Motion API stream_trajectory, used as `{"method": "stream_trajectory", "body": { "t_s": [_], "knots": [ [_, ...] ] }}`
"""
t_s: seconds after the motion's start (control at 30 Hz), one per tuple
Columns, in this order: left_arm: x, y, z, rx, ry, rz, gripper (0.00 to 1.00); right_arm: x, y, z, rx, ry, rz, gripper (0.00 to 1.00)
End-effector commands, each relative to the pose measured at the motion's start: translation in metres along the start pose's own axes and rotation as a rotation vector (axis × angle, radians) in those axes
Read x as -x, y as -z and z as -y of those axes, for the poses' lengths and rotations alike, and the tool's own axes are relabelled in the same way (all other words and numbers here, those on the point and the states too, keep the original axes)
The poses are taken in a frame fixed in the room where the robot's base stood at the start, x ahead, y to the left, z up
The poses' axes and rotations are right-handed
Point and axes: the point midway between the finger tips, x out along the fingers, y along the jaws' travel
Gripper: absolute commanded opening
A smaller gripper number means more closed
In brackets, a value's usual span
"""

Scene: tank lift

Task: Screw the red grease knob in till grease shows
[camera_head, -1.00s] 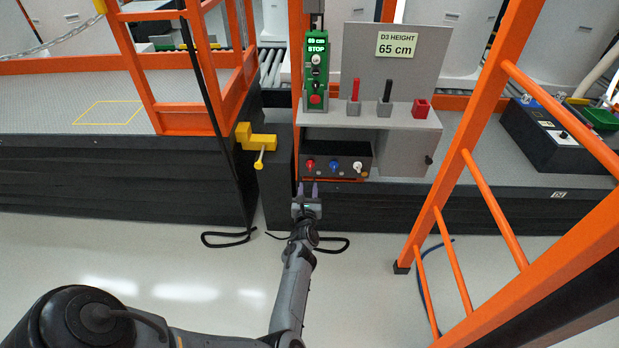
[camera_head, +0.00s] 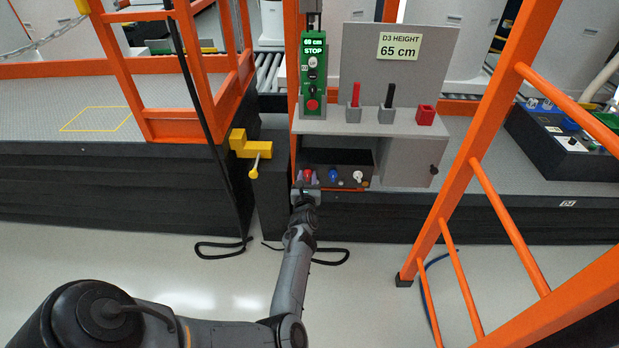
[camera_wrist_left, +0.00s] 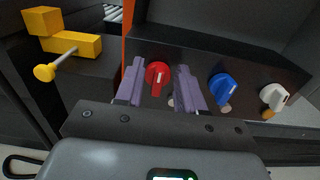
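The red grease knob (camera_wrist_left: 158,74) is at the left end of a row on a dark panel. In the head view the red knob (camera_head: 307,175) shows just beyond my left gripper (camera_head: 305,181). In the left wrist view my left gripper (camera_wrist_left: 160,82) is open, with one purple-grey finger on each side of the red knob. Whether the fingers touch it I cannot tell. A small pale spot shows below the red knob; I cannot tell whether it is grease. My right gripper is not in view.
A blue knob (camera_head: 333,176) and a white knob (camera_head: 358,177) sit to the right on the same dark panel (camera_head: 340,160). A yellow crank (camera_head: 251,144) stands to the left. An orange ladder frame (camera_head: 455,150) stands on the right. A green control box (camera_head: 314,70) shows STOP.

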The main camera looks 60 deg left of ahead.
Motion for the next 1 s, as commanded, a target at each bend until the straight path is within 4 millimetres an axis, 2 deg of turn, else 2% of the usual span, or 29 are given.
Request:
{"method": "stream_trajectory", "body": {
  "t_s": [0.23,0.4,0.5,1.0],
  "knots": [
    [-0.0002,-0.0002,-0.0001,0.000,0.000,0.000,0.38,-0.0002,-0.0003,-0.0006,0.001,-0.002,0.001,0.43],
    [-0.0001,-0.0001,-0.0001,0.000,0.000,0.000,0.12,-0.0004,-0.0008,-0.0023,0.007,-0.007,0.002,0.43],
    [-0.0001,-0.0001,-0.0001,0.000,0.000,0.000,0.00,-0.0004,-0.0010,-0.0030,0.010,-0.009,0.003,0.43],
    [-0.0002,-0.0011,0.0005,-0.077,-0.001,0.001,0.00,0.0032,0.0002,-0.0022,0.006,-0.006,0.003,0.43]
  ]
}}
